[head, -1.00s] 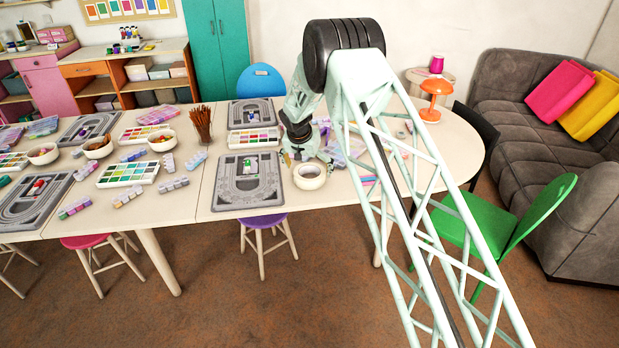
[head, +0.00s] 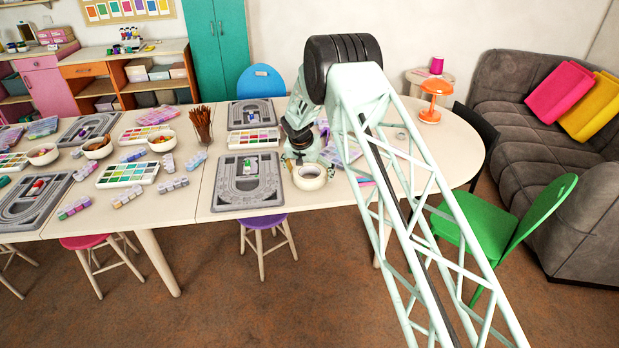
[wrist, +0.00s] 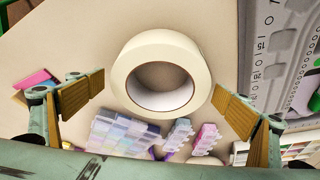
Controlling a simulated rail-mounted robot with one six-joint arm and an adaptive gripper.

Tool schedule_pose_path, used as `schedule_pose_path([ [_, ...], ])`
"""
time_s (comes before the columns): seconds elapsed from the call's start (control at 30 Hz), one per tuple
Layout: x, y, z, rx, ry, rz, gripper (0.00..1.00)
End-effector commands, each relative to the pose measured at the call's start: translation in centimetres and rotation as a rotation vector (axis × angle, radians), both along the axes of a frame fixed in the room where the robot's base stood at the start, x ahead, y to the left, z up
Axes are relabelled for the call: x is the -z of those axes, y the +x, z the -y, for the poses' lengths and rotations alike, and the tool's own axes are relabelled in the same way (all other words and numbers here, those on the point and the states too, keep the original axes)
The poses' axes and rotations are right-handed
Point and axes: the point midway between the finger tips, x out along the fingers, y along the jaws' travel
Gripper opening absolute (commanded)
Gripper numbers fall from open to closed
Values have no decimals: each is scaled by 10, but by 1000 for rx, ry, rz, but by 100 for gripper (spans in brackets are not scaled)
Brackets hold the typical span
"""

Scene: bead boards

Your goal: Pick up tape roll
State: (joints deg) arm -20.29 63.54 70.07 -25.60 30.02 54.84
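The cream tape roll (wrist: 160,46) lies flat on the pale table, its hole facing the wrist camera. My gripper (wrist: 159,86) is open, with one tan-padded finger on the left of the roll and one on the right. Gaps show between the pads and the roll's sides in this view, the right one small. In the head view the tape roll (head: 308,186) is near the table's front edge, right of a grey bead board. My gripper (head: 302,158) is right above and behind it there; its fingers are hard to make out.
The grey bead board (head: 247,203) lies left of the roll. Bead boxes (wrist: 122,132) lie close by in the wrist view. A cup of pencils (head: 201,125) stands farther left. An orange lamp (head: 431,100) stands at the table's right end. A purple stool (head: 262,222) is below the front edge.

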Motion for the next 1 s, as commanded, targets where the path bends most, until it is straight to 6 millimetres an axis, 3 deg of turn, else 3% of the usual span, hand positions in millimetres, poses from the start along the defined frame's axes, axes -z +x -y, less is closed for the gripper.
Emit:
schedule_pose_path([
  [0.3,0,0,0,0,0,0,67],
  [0.73,-4,0,0,0,0,1,66],
  [1.0,-22,0,0,0,0,1,66],
])
